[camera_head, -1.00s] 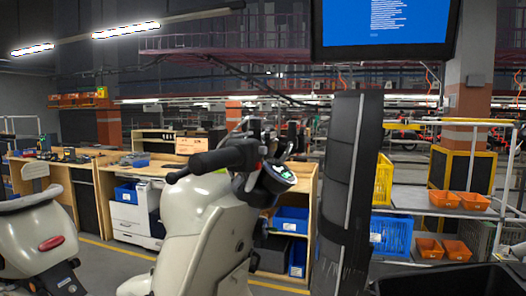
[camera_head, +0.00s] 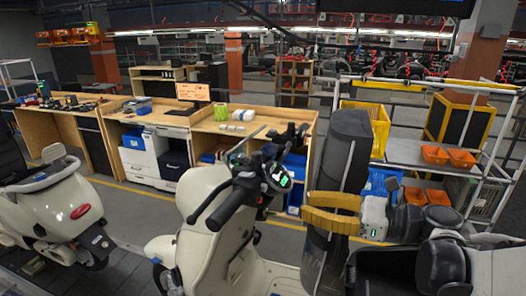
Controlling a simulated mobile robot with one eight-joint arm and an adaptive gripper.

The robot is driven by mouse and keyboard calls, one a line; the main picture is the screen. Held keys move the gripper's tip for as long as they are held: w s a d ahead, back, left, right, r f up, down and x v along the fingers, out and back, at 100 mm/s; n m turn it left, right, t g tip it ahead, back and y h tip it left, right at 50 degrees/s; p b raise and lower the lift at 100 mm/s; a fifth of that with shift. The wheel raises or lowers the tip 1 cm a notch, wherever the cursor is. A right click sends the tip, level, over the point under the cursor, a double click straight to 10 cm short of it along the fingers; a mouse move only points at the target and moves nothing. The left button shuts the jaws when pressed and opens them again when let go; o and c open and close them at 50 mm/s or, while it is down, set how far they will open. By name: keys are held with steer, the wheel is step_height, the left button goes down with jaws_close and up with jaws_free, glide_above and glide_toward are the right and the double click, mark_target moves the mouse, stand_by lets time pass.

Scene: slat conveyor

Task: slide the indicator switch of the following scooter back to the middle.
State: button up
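A cream scooter (camera_head: 205,200) stands upright in the middle, with black handlebars and a lit green display (camera_head: 283,178). Its near black grip (camera_head: 226,209) points down and toward the lower left. The indicator switch is too small to make out, so its position cannot be told. My gripper (camera_head: 308,209), with yellow fingers, is to the right of the handlebars, pointing left, apart from them in the picture. It seems to hold nothing. Whether its fingers are open or closed is not clear.
Another cream scooter (camera_head: 52,205) with a red tail light stands at the left. A dark upright pad (camera_head: 345,150) stands behind my gripper. Wooden workbenches (camera_head: 165,118) line the back. A rack with orange bins (camera_head: 461,158) is at the right.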

mark_target(264, 188)
steer(key=w+a+r+p, duration=0.2)
steer(key=w+a, duration=0.3)
steer(key=a, duration=0.4)
steer(key=shift+m+y, duration=0.4)
steer(key=shift+d, duration=0.1)
jaws_close()
